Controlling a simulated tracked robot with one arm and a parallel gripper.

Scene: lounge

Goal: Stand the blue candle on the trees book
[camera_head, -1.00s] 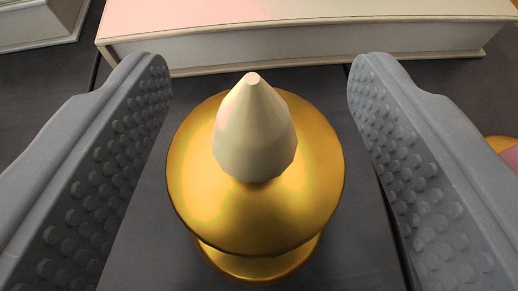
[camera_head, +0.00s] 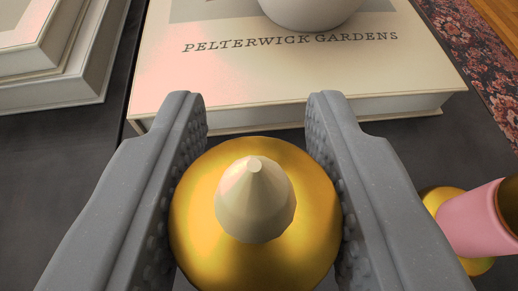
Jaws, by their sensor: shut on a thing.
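My gripper (camera_head: 257,115) is shut on a round gold holder (camera_head: 255,266), its two ridged grey pads against the holder's sides. A cream, cone-tipped piece (camera_head: 255,205) rises from the middle of the holder. No blue shows on it from this angle, and its lower part is hidden. A pale book (camera_head: 230,75) titled "Pelterwick Gardens" lies flat just beyond the gripper. No book that reads as a trees book shows in view; another stack of pale books (camera_head: 60,85) at the left shows no readable title.
A white rounded vessel (camera_head: 310,8) stands on the Gardens book. A pink cylinder with gold parts (camera_head: 470,222) is close to the right of my gripper. A floral rug (camera_head: 490,70) lies beyond the table's right edge.

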